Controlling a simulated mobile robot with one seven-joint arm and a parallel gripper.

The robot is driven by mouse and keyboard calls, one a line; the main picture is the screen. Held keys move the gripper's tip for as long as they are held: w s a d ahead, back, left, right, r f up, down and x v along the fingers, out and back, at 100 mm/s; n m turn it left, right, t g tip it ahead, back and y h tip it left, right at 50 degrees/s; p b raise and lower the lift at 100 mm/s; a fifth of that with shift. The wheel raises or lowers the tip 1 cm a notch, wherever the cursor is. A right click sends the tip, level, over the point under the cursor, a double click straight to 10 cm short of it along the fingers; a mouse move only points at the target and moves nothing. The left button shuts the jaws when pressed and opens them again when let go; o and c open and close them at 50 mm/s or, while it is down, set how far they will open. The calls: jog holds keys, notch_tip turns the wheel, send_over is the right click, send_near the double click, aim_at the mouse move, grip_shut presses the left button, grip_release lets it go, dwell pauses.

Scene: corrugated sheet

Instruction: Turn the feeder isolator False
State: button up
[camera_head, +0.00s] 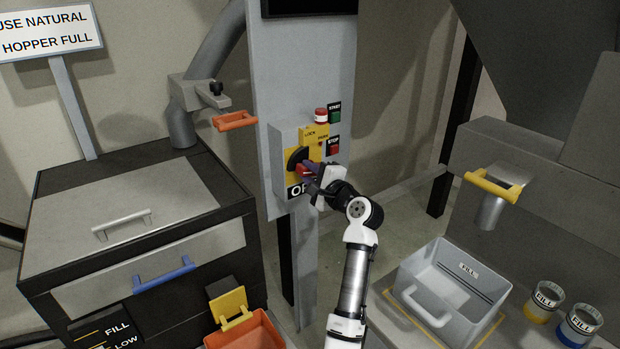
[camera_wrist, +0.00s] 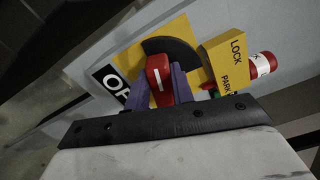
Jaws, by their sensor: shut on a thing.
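The feeder isolator is a red handle on a black disc (camera_head: 294,157) with a yellow plate, on a grey box (camera_head: 279,145) fixed to a grey panel. In the wrist view the red handle (camera_wrist: 159,80) with a white mark stands between my two purple fingers. My gripper (camera_head: 312,169) is shut on this handle. The black disc (camera_wrist: 172,46) shows behind it. My gripper hides part of the handle and label in the head view.
A yellow LOCK/PARK block (camera_wrist: 226,62) stands close to the right of my fingers. Red and green buttons labelled START (camera_head: 334,112) and STOP (camera_head: 333,146) are near the isolator. An orange handle (camera_head: 235,121) sticks out to its left. A grey FILL bin (camera_head: 414,266) stands lower right.

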jog(key=shift+f+n+b, duration=0.2)
jog(key=shift+n+b, duration=0.3)
jog(key=shift+n, duration=0.25)
jog(key=shift+f+n+b, duration=0.15)
jog(key=shift+n+b, duration=0.35)
jog(key=shift+n, duration=0.25)
jog(key=o, duration=1)
jog(key=b+v, duration=0.2)
jog(key=v, duration=1.2)
jog(key=shift+r, duration=0.1)
